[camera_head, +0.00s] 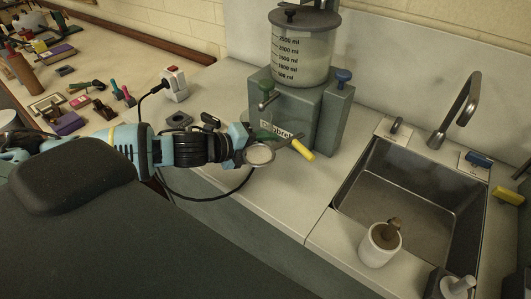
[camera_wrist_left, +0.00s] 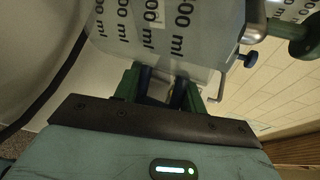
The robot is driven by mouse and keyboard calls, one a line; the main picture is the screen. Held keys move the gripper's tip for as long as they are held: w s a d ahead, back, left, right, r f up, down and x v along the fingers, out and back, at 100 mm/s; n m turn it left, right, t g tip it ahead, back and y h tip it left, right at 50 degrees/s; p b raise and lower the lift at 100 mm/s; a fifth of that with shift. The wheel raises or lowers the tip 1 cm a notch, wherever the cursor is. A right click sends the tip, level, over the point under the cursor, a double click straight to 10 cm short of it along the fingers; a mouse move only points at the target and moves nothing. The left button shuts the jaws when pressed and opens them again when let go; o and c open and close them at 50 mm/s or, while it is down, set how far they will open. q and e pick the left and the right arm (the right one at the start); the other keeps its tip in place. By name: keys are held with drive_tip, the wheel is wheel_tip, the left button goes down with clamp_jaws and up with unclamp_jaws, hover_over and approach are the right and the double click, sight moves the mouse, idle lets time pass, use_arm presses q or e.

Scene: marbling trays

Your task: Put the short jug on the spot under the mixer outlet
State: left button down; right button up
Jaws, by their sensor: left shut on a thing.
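My left gripper (camera_head: 254,139) is in front of the mixer (camera_head: 322,118), near its base. It is shut on a small round vessel (camera_head: 260,155) with a pale rim, which looks like the short jug; the gripper partly hides it. The vessel is hard to make out there. The outlet and the spot under it cannot be made out clearly. My right gripper is not in view.
A yellow-ended bar (camera_head: 302,149) sticks out beside the gripper. A sink (camera_head: 400,195) with a tap (camera_head: 461,108) lies to the right, a white cup (camera_head: 379,246) at its near edge. A switch box (camera_head: 174,85) with a cable stands left. The counter front is clear.

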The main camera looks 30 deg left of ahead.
use_arm(q)
drive_tip(key=shift+w+d+f, duration=0.1)
drive_tip(key=shift+w+f, duration=0.05)
drive_tip(key=shift+f, duration=0.75)
drive_tip(key=shift+w+d+f, duration=0.1)
drive_tip(key=shift+w+f, duration=0.05)
drive_tip(key=shift+f, duration=0.7)
drive_tip(key=c, duration=0.8)
unclamp_jaws()
drive_tip(key=shift+f, duration=0.15)
